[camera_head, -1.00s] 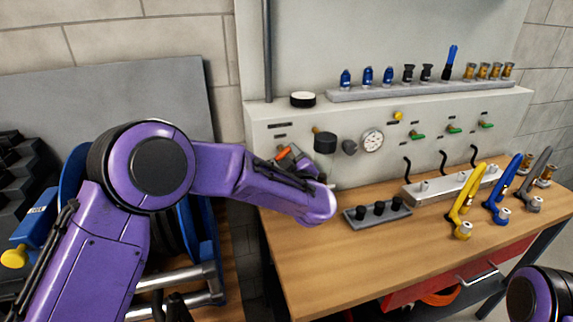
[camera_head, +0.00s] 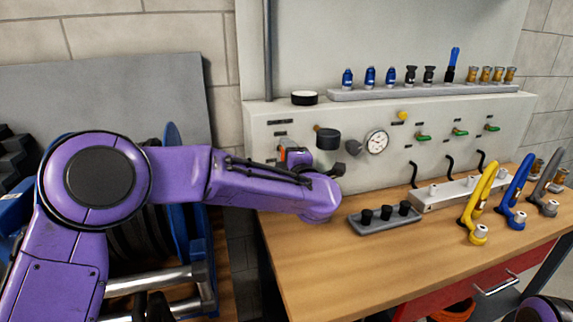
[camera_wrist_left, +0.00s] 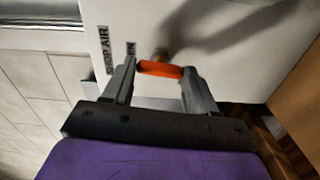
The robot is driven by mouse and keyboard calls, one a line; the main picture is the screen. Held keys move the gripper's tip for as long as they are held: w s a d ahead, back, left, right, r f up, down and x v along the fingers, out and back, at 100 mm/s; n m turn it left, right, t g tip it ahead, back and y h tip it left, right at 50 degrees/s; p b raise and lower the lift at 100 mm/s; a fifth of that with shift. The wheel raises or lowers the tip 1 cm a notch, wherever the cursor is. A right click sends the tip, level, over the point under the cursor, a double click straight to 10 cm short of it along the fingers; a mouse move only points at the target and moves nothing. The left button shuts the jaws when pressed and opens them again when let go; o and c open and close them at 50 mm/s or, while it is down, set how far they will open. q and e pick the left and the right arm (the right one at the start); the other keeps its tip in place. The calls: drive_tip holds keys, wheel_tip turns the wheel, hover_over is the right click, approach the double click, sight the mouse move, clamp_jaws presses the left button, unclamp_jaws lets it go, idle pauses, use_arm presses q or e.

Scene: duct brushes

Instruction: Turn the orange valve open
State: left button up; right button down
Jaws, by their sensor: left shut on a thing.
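The orange valve handle (camera_wrist_left: 160,69) lies between the two grey fingers of my left gripper (camera_wrist_left: 158,82) in the left wrist view, and the fingers are shut on it. A brass-coloured stem shows just behind the handle, at the pale panel. In the head view, the orange handle (camera_head: 282,153) shows only in part at the panel's left end, and my left gripper (camera_head: 291,157) partly covers it. My right gripper is out of view.
The pale panel (camera_head: 350,165) carries a gauge (camera_head: 376,142), a black knob (camera_head: 327,139) and small green handles. On the wooden bench (camera_head: 330,270) stand a grey block with black pegs (camera_head: 385,218) and yellow, blue and grey levers. A blue reel stands left.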

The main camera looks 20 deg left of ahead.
use_arm(q)
drive_tip(key=shift+n+b, duration=0.35)
drive_tip(key=shift+n, duration=0.15)
drive_tip(key=shift+r, duration=0.2)
drive_tip(key=o, duration=0.8)
drive_tip(key=shift+c, duration=0.2)
drive_tip(key=o, duration=0.3)
drive_tip(key=shift+w+f, duration=0.15)
drive_tip(key=b+v, duration=0.2)
drive_tip(key=v, duration=0.8)
drive_tip(key=shift+s+d, duration=0.25)
